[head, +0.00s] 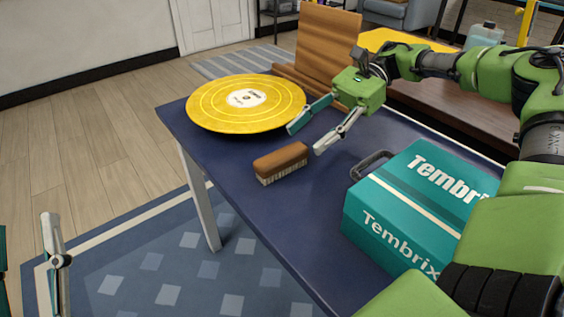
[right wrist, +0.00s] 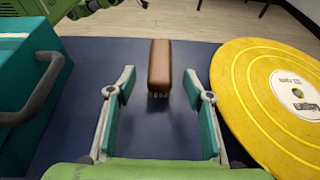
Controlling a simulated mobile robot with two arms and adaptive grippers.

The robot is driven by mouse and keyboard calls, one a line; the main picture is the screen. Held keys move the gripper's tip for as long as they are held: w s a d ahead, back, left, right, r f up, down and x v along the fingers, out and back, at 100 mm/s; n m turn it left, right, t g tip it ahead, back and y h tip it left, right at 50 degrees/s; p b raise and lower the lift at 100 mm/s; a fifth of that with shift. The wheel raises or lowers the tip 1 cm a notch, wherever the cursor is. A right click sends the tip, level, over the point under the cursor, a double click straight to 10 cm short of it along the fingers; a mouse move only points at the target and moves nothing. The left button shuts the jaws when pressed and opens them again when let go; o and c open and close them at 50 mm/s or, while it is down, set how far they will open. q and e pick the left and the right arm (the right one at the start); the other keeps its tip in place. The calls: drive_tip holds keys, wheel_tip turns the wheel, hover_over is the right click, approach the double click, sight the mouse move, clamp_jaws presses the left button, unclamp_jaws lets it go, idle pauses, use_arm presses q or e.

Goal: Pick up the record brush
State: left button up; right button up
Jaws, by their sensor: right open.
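The record brush (head: 280,161) has a brown wooden back and pale bristles. It lies bristles down on the dark blue table, between the yellow record and the teal case. My right gripper (head: 304,139) is open and empty, with its fingertips apart from the brush. In the right wrist view, the brush (right wrist: 160,68) lies end-on ahead, in line with the gap between the open fingers (right wrist: 159,84). My left gripper (head: 30,262) is partly in view at the lower left edge, away from the table, with its fingers spread and nothing between them.
The yellow record (head: 215,112) lies on the far left of the table (head: 215,155), close to the brush; it also shows at right in the right wrist view (right wrist: 262,110). A teal Tembrix case (head: 365,213) with a dark handle stands right of the brush. A wooden stand (head: 330,50) is behind.

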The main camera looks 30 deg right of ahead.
sight(291, 149)
drive_tip(key=shift+x, duration=1.1)
drive_tip(key=x, duration=0.5)
drive_tip(key=shift+w, duration=0.1)
use_arm(q)
drive_tip(key=shift+s+a+r+t, duration=0.1)
drive_tip(key=shift+s+r+t, duration=0.7)
drive_tip(key=shift+r, duration=0.25)
use_arm(e)
drive_tip(key=shift+d, duration=0.1)
drive_tip(key=c, duration=1.2)
